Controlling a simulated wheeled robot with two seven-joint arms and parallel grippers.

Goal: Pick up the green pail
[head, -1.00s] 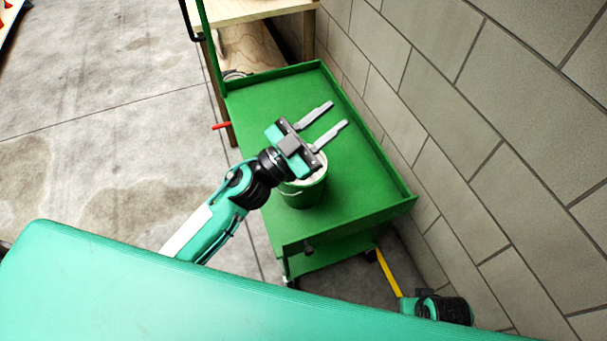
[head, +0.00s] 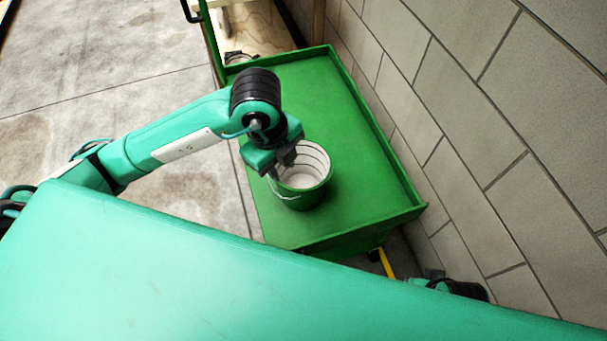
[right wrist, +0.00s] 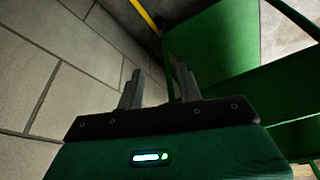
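The green pail (head: 303,197) stands upright on the top of the green cart, with a pale inside and a thin wire handle on its left side. My left gripper (head: 284,164) points down at the pail's left rim. Its body and wrist hide most of its fingers, so I cannot tell whether they touch or grip the rim. In the right wrist view, my right gripper (right wrist: 157,88) has its two fingers apart with nothing between them. The pail is not recognisable in that view.
The green cart (head: 375,190) has a raised edge and stands close to the grey block wall (head: 460,110). Its top is clear behind and right of the pail. A wooden bench (head: 258,28) stands beyond it. The cart also shows in the right wrist view (right wrist: 215,45).

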